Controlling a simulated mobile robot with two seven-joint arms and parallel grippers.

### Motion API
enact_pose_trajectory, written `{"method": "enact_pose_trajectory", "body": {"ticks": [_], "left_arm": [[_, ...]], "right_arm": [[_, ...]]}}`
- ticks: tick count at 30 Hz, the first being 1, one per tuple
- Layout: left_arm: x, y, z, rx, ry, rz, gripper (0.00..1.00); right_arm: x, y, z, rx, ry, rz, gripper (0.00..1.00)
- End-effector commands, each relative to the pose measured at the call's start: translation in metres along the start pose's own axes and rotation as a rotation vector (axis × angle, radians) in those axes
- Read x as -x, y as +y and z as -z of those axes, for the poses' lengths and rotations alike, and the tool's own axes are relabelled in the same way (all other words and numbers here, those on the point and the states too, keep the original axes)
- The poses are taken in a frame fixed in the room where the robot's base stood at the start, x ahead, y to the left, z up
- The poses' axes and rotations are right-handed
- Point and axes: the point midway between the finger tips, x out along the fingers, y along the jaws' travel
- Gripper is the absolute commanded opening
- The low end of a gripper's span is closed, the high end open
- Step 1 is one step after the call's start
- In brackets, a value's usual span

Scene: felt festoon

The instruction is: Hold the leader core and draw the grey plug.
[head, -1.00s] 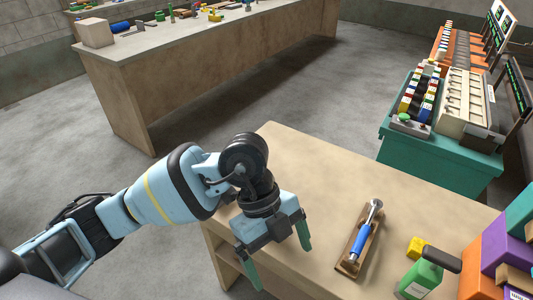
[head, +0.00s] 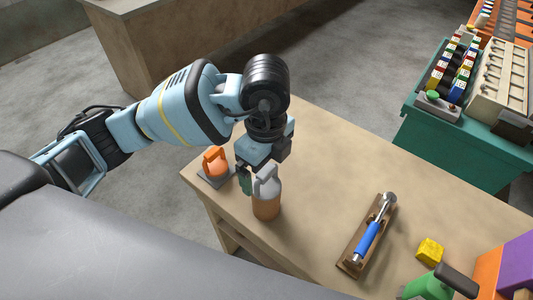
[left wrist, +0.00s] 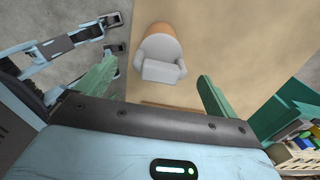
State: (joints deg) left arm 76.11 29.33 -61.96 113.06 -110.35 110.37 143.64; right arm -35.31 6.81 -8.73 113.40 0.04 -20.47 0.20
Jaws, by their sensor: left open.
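An orange-brown cylinder, which looks like the leader core (head: 266,208), stands upright near the left end of the bench. A grey piece with a handle-like top, which looks like the grey plug (head: 267,184), sits on it. In the left wrist view the plug (left wrist: 160,68) and the core (left wrist: 161,32) lie between my two green fingers. My left gripper (head: 256,182) is open, close beside the plug; one finger is largely hidden in the head view. I cannot tell whether it touches. My right gripper is not in view.
An orange handled piece (head: 215,161) on a grey plate stands just left of the core. A blue-handled tool (head: 368,238) lies on a wooden holder to the right. The middle of the bench is clear.

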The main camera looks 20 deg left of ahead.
Motion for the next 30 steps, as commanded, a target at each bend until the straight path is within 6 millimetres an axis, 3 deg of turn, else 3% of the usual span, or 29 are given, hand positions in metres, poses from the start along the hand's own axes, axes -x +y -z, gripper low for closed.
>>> {"method": "enact_pose_trajectory", "body": {"ticks": [3,9,21,30], "left_arm": [[-0.020,0.001,0.000,0.001,0.001,-0.004,0.94],[-0.039,0.000,0.000,0.001,0.001,-0.002,0.94],[-0.044,0.000,0.000,0.000,0.001,0.001,0.94],[-0.044,0.000,0.000,0.000,0.001,0.001,0.55]], "right_arm": [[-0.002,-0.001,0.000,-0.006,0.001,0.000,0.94],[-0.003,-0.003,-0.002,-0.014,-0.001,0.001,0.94],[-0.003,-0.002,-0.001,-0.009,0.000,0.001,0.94],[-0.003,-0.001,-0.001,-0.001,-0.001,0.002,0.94]]}}
